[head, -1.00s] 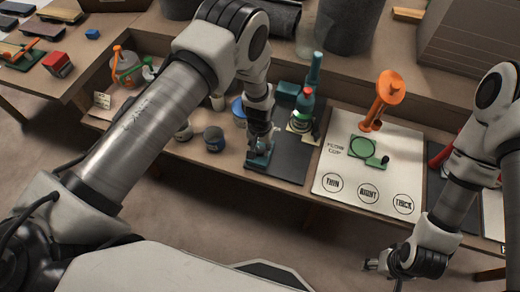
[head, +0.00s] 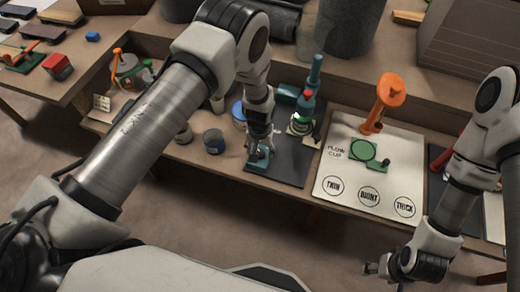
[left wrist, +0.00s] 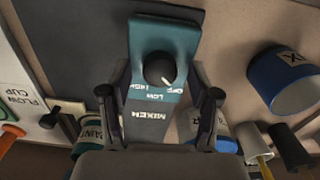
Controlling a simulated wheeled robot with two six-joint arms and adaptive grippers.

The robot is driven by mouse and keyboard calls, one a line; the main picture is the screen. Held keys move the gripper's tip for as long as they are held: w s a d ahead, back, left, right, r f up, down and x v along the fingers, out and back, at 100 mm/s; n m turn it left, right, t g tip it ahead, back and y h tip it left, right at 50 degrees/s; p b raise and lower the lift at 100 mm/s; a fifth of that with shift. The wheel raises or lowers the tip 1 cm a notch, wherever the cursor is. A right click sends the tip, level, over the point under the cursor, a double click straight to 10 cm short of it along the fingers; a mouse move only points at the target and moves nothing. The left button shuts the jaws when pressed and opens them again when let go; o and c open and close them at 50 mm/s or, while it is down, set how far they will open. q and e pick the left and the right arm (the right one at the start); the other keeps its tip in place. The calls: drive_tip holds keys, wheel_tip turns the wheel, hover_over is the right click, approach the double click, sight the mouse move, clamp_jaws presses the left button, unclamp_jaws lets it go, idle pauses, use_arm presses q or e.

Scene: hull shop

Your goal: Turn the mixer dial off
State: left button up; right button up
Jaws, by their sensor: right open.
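The mixer's black dial (left wrist: 160,68) sits on a teal control box (left wrist: 165,35) in the left wrist view. Its white mark points down and right, toward the OFF side of the OFF, LOW, HIGH lettering, which appears upside down. My left gripper (left wrist: 160,95) is open, with its fingers apart on either side of the box. In the head view, my left gripper (head: 259,148) is over the teal box (head: 257,163) at the front of a dark mat and hides the dial. The teal mixer (head: 312,85) stands behind it. My right gripper (head: 371,268) is open and empty in front of the bench.
A pale flow-cup board (head: 338,170) with an orange stand (head: 385,95) lies to the right. A blue-banded cup (left wrist: 285,80) shows in the left wrist view.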

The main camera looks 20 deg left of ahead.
sight(260, 153)
use_arm(q)
drive_tip(key=shift+r, duration=0.1)
wheel_tip(260, 153, up, 12)
idle(0.6)
